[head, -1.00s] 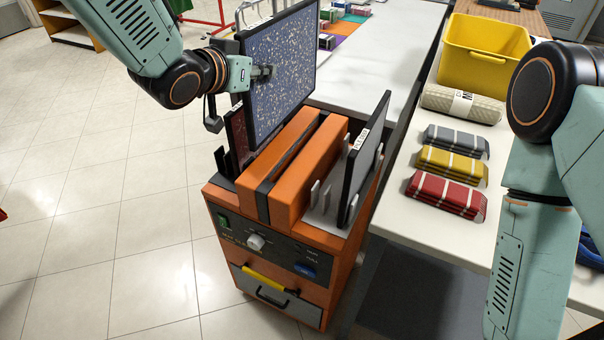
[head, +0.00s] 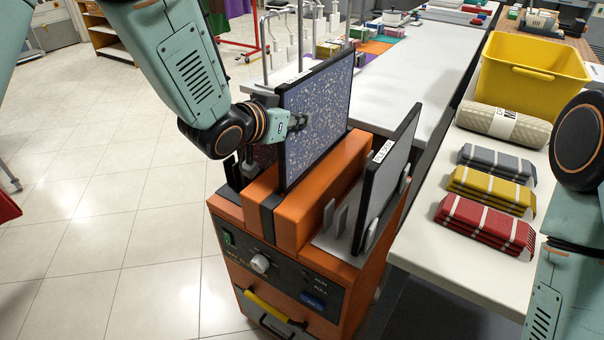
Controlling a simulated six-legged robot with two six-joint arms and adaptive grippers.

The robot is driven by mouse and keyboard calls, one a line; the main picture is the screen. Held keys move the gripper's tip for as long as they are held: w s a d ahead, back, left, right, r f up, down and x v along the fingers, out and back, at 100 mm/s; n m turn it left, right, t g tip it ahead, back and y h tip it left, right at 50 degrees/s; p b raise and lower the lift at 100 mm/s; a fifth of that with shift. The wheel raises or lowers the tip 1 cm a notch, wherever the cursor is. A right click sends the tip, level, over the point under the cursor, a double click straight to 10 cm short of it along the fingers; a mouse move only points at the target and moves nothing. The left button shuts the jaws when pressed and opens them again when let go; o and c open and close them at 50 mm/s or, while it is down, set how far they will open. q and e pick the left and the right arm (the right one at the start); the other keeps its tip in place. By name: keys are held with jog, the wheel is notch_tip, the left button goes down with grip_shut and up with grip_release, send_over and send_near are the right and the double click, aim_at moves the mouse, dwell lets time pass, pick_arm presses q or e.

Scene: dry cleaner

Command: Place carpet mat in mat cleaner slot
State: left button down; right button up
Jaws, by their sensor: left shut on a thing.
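The carpet mat (head: 322,112) is a blue speckled panel with a black frame, standing upright. My left gripper (head: 303,121) is shut on its near left edge. The mat cleaner (head: 285,262) is an orange machine with two padded orange blocks on top and a dark slot (head: 268,206) between them. The mat's lower edge is at the slot line, its near corner just above or inside the slot; I cannot tell how deep. My right gripper is out of view; only part of that arm shows at the right.
A grey-backed framed mat (head: 386,180) stands in the rack at the machine's right. The white counter holds folded towels (head: 484,222), a rolled beige mat (head: 503,124) and a yellow bin (head: 533,68). The tiled floor at left is clear.

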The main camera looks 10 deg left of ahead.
aim_at(296, 166)
pick_arm(q)
jog(key=f, duration=0.2)
jog(key=f+b, duration=0.1)
jog(key=f, duration=0.2)
jog(key=w+f+b, duration=0.1)
jog(key=f, duration=0.2)
jog(key=shift+a, duration=0.15)
jog(key=shift+s+f, duration=0.2)
jog(key=shift+s, duration=0.1)
jog(key=shift+f, duration=0.3)
jog(key=f, duration=0.1)
jog(key=f+b, duration=0.1)
jog(key=f, duration=0.1)
jog(key=shift+w+a, duration=0.15)
jog(key=shift+w, duration=0.05)
jog(key=shift+f, duration=0.3)
jog(key=shift+s+r, duration=0.15)
jog(key=shift+r, duration=0.05)
jog(key=c, duration=1.6)
grip_release()
jog(key=shift+f, duration=0.2)
jog(key=shift+o, duration=1.3)
jog(key=shift+r, duration=0.1)
